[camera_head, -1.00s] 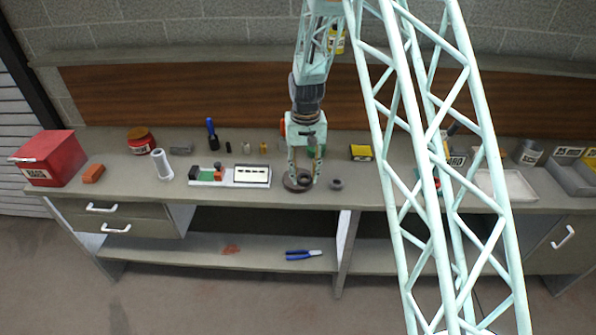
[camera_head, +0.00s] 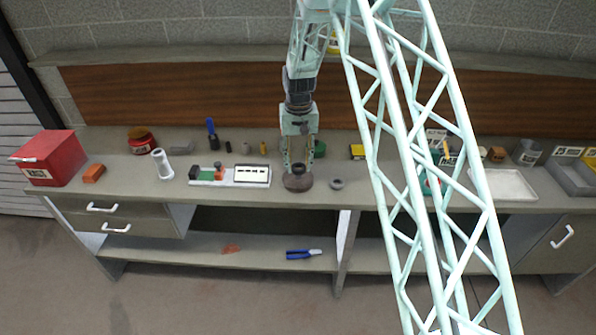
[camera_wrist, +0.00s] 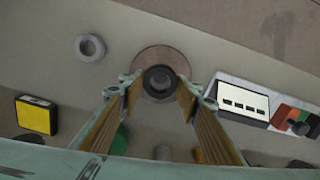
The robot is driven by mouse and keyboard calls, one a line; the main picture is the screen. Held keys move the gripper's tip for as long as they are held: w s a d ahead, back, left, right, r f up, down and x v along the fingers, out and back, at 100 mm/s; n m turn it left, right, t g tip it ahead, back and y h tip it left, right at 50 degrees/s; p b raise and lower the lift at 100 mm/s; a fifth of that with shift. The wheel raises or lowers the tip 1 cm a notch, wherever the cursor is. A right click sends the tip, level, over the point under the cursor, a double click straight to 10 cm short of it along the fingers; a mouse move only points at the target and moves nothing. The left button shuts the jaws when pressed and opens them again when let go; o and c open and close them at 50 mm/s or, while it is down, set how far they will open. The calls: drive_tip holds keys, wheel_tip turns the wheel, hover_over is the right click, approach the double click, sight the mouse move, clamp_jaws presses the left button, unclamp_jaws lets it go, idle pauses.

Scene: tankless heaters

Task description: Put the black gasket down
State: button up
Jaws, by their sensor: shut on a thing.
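The black gasket (camera_wrist: 158,82) is a dark ring between the fingertips of my gripper (camera_wrist: 158,88) in the wrist view. My gripper is shut on it, one finger on each side. In the head view my gripper (camera_head: 299,167) points down at the front middle of the bench, and the gasket is small and dark between its fingers. A round brown disc (camera_wrist: 160,54) shows beneath and behind the gasket; it also shows in the head view (camera_head: 298,184). I cannot tell whether the gasket touches the disc.
A grey ring (camera_head: 337,184) lies just right of the disc on the bench. A white panel block (camera_head: 252,183) stands to the left, beside a small board with coloured blocks (camera_head: 207,183). A yellow-black box (camera_wrist: 36,115) and a green object (camera_head: 320,149) stand nearby. The bench's front edge is close.

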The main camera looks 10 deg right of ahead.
sight(298, 166)
drive_tip(key=shift+w, duration=0.35)
drive_tip(key=shift+f, duration=1.8)
drive_tip(key=shift+f, duration=0.2)
drive_tip(key=o, duration=0.8)
drive_tip(key=shift+c, duration=0.2)
drive_tip(key=shift+o, duration=0.2)
drive_tip(key=shift+r, duration=0.2)
wheel_tip(298, 166, up, 10)
drive_tip(key=shift+r, duration=1)
drive_tip(key=shift+r, duration=0.1)
